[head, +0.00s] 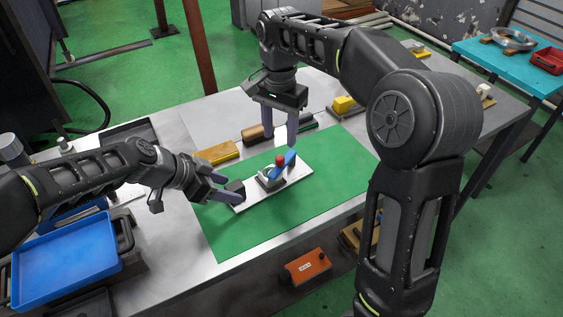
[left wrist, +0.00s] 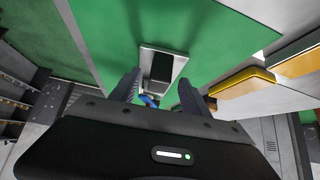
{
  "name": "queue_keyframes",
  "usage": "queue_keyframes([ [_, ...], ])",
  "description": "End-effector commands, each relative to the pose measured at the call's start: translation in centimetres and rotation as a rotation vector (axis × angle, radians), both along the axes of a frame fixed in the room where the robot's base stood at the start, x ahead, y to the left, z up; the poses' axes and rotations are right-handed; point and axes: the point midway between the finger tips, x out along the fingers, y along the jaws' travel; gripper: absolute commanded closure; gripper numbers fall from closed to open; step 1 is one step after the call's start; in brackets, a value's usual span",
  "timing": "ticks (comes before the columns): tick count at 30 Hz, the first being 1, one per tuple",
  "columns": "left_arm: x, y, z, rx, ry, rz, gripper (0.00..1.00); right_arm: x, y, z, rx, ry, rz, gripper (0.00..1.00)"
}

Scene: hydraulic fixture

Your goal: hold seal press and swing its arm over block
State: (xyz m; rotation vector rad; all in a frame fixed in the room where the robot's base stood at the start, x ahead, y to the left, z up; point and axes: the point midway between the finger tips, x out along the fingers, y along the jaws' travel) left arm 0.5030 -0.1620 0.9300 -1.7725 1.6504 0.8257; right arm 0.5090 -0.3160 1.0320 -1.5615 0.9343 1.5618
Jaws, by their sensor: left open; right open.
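The seal press has a pale plate (head: 292,186) on a green mat, with a black block (head: 235,188) at its left end. My left gripper (head: 222,190) is open at the black block; in the left wrist view the block (left wrist: 162,68) shows between the fingertips (left wrist: 160,78). I cannot tell whether they touch it. The blue arm shows partly there (left wrist: 149,101). My right gripper (head: 280,130) is open, pointing down behind the plate, apart from the blue arm.
The green mat (head: 330,200) is clear in front of the plate. A yellow-topped block (head: 218,153) and a brown one (head: 253,133) lie along the mat's back edge. A yellow part (head: 344,104) stands at the back right. A blue tray (head: 65,262) is at front left.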

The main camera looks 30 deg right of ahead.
Motion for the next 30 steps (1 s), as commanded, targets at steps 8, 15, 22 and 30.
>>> queue_keyframes([
  [8,-0.1,3.5,4.1,-0.002,-0.004,0.005,0.46,0.0,0.0,0.0,0.000,0.000,0.000,0.54],
  [15,-0.4,6.1,7.3,-0.001,-0.003,0.003,0.46,0.0,0.0,0.0,0.000,0.000,0.000,0.54],
  [22,-0.5,6.9,8.2,0.000,0.000,0.001,0.46,0.0,0.0,0.0,0.000,0.000,0.000,0.54],
  [30,-0.5,6.9,8.1,0.000,0.000,0.001,0.46,0.0,0.0,0.0,0.000,0.000,0.000,0.54],
])
